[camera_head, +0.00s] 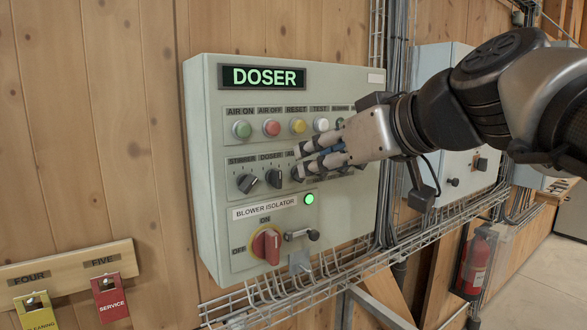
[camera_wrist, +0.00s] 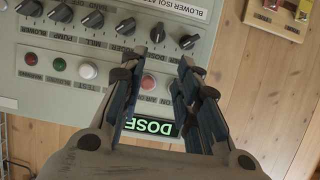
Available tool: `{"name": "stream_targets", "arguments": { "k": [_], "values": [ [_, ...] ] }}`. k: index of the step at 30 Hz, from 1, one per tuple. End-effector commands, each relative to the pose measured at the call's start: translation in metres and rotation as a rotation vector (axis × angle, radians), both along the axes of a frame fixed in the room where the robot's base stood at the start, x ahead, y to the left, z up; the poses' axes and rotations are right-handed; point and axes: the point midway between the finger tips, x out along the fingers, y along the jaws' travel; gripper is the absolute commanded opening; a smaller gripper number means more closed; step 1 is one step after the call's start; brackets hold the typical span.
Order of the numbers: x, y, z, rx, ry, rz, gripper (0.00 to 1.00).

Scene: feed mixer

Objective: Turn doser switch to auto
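The doser switch (camera_head: 274,178) is a black rotary knob, second from the left in the knob row under the DOSER label. Its pointer looks tilted in the head view, but its position marks are too small to read. In the upside-down wrist view, the doser switch (camera_wrist: 157,33) shows just past the fingertips. My gripper (camera_head: 303,158) is open and empty in front of the panel, to the right of the switch. In the wrist view my gripper (camera_wrist: 161,58) has its fingers apart, with the red button between them. Contact with the panel cannot be told.
The grey control panel (camera_head: 215,215) has a lit DOSER display (camera_head: 262,77) and a row of coloured buttons (camera_head: 271,128). The stirrer knob (camera_head: 247,183) is left of the doser switch. A red blower isolator (camera_head: 266,245) sits below. Cable trays (camera_head: 330,275) run below and right.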

Motion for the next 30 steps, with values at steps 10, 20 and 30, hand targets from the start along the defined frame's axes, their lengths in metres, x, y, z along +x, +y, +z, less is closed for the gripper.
{"name": "stream_targets", "arguments": {
  "k": [10, 20, 30],
  "values": [
    [0.06, 0.041, -0.031, 0.0, 0.006, 0.002, 0.3],
    [0.1, 0.067, -0.05, 0.0, 0.003, -0.002, 0.3],
    [0.107, 0.071, -0.054, -0.001, 0.002, -0.002, 0.3]
  ]
}}
